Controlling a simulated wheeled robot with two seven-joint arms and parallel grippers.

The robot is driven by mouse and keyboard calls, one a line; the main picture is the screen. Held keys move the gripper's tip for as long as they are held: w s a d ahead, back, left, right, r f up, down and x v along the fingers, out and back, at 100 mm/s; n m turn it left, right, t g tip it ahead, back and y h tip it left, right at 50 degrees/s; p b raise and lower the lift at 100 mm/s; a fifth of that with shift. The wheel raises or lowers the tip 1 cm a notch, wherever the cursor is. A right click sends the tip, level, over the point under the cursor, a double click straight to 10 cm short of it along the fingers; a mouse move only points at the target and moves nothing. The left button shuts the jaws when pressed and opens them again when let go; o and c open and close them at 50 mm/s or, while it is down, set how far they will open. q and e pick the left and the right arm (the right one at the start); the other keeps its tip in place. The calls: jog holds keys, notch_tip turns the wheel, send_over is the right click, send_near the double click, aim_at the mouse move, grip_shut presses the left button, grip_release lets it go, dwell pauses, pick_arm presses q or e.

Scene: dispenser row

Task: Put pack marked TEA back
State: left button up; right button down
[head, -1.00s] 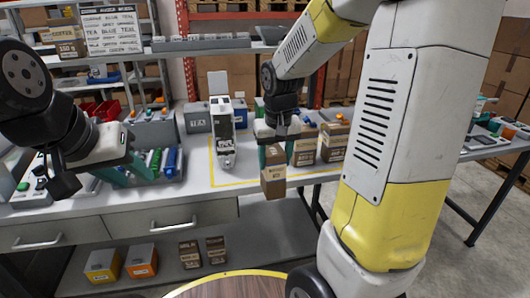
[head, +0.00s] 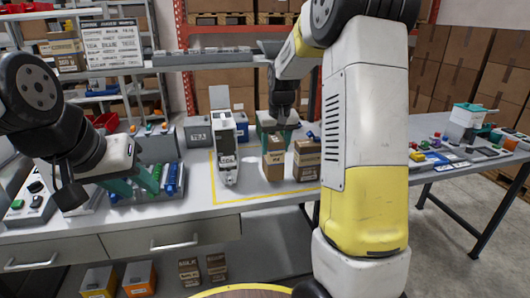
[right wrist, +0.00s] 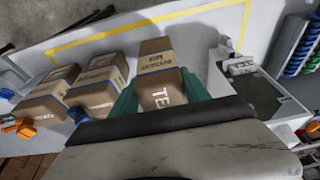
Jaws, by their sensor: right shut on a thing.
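The brown pack with white lettering beginning TE (right wrist: 163,85) is in the teal fingers of my right gripper (right wrist: 165,97). In the head view this pack (head: 273,165) is upright at the table, inside the yellow outline; I cannot tell whether its base touches the table. My right gripper (head: 276,142) is shut on its upper part from above. A grey bin with a label that seems to read TEA (head: 198,132) stands at the back left of the outline. My left gripper (head: 136,184) is open and empty in front of a tray of coloured items.
A white dispenser (head: 224,145) stands left of the held pack. Another brown pack (head: 307,160) stands close on its right; the wrist view shows two in that row. The tray (head: 150,150) holds blue and green items. Boxes (head: 138,277) sit on the lower shelf.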

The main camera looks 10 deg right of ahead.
aim_at(275, 155)
jog(key=shift+w, duration=0.4)
jog(key=shift+f, duration=1.9)
jog(key=c, duration=0.5)
grip_release()
jog(key=shift+f, duration=0.1)
